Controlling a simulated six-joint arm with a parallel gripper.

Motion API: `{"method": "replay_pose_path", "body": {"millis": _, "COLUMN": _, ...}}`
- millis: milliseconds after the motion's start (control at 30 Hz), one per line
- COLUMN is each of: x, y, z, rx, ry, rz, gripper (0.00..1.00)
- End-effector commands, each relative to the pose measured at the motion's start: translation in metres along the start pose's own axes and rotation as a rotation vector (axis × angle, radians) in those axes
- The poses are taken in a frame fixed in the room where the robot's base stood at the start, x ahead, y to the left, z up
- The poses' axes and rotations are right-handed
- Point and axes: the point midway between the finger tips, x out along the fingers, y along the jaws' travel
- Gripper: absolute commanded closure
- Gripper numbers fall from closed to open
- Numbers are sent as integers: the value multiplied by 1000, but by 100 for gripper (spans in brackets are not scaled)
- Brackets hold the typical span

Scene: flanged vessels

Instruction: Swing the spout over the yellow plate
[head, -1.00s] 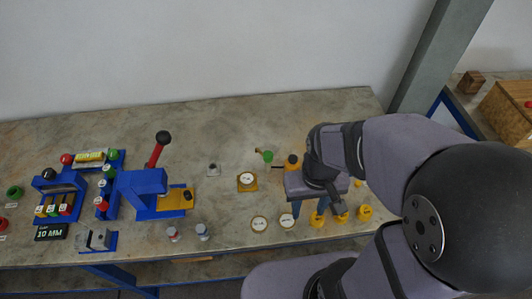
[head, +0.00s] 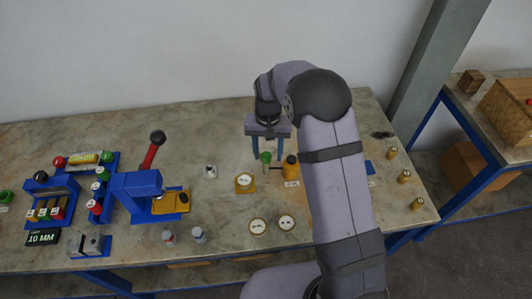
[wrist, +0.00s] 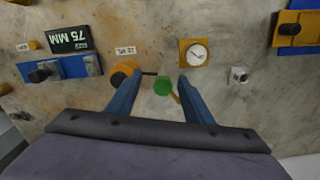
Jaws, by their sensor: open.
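The yellow plate (head: 252,187) is a small square with a round white dial on it; it also shows in the wrist view (wrist: 184,62). An orange cylinder (head: 291,170) stands to its right. A thin dark arm links the cylinder to a green knob (head: 266,157). A short brass-coloured piece, apparently the spout (wrist: 175,97), sticks out beside the green knob (wrist: 163,86), pointing away from the dial plate. My gripper (head: 269,154) is open over the knob. In the wrist view its blue fingers (wrist: 160,78) stand on either side of the knob, with a gap showing.
A small metal fitting (head: 210,171) stands left of the plate. Two round white dials (head: 272,224) lie in front. A blue press (head: 140,192) with a raised lever stands further left. Several brass cylinders (head: 404,177) stand at the right edge. My forearm hides part of the table.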

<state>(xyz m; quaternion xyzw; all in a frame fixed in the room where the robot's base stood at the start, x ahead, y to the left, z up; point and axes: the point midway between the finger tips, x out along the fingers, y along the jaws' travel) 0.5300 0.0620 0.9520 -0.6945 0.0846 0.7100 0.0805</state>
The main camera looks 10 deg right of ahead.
Motion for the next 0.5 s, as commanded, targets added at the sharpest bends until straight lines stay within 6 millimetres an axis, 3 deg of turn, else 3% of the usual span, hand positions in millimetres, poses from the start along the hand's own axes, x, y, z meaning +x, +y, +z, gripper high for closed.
{"method": "replay_pose_path", "body": {"millis": 33, "x": -17, "y": -7, "z": -18, "rx": 63, "ry": 38, "rz": -16, "gripper": 53}}
{"method": "replay_pose_path", "body": {"millis": 133, "x": -37, "y": -13, "z": -35, "rx": 207, "ry": 65, "rz": -33, "gripper": 53}}
{"method": "replay_pose_path", "body": {"millis": 500, "x": -39, "y": -9, "z": -24, "rx": 537, "ry": 17, "rz": -13, "gripper": 53}}
